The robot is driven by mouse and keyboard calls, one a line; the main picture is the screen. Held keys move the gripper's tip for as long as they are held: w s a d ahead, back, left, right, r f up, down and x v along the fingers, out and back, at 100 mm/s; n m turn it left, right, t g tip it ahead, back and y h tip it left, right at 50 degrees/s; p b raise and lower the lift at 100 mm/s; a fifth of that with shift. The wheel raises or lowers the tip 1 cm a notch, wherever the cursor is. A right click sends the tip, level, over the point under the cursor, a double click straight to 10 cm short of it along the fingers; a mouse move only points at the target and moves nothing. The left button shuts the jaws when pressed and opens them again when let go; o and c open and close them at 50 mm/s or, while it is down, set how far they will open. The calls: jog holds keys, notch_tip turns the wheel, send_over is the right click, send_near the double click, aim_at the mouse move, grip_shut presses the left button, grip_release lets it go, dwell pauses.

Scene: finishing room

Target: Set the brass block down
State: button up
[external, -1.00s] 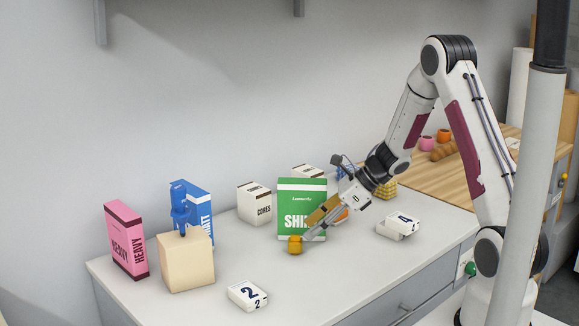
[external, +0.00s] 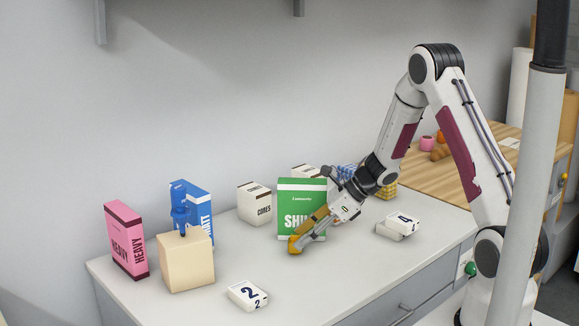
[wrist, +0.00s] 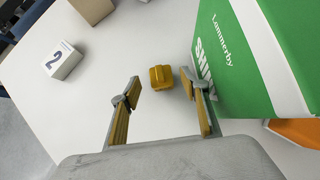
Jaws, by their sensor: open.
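The brass block (wrist: 160,77) is small and golden yellow. In the wrist view it sits on the pale worktop (wrist: 150,35), between and slightly beyond my fingertips, with a gap on each side. In the external view the block (external: 294,246) is partly hidden behind the tip of my gripper (external: 302,240). My gripper also shows in the wrist view (wrist: 162,88). Its fingers, with yellow-brown pads, are open and hold nothing. The gripper is tilted low over the worktop, close to the block.
A green box (external: 300,199) stands right behind my gripper, close beside its right finger in the wrist view. A box marked 2 (external: 248,295), a tan block (external: 186,262) and a pink box (external: 127,240) are to the left. A box marked 4 (external: 402,224) lies to the right.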

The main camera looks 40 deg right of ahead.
aim_at(295, 240)
jog(key=shift+x, duration=1.8)
jog(key=shift+d+f, duration=0.1)
jog(key=shift+d, duration=0.05)
grip_shut()
